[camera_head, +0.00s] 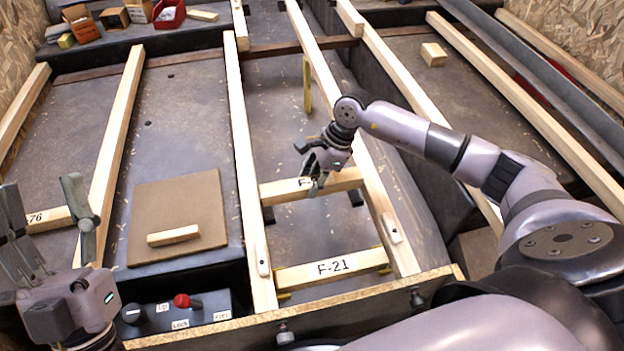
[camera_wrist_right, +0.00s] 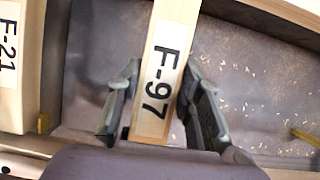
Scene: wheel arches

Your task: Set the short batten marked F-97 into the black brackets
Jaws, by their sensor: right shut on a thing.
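The short batten F-97 (camera_head: 345,180) is pale wood and spans the gap between two long rails. My right gripper (camera_head: 318,172) is over its middle and shut on it; the fingers cover most of its label. In the right wrist view the F-97 label on the batten (camera_wrist_right: 165,70) reads clearly, with a finger of the right gripper (camera_wrist_right: 160,105) on each side. Black brackets show just below the batten's ends, at the left rail (camera_head: 268,215) and the right rail (camera_head: 355,198). I cannot tell whether the ends are seated. My left gripper (camera_head: 50,215) is open at the lower left.
Batten F-21 (camera_head: 331,268) lies nearer, between the same rails. Another marked batten (camera_head: 48,220) is behind my left gripper. A brown board (camera_head: 180,205) carries a small block (camera_head: 173,236). A control box (camera_head: 180,308) stands at the front edge.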

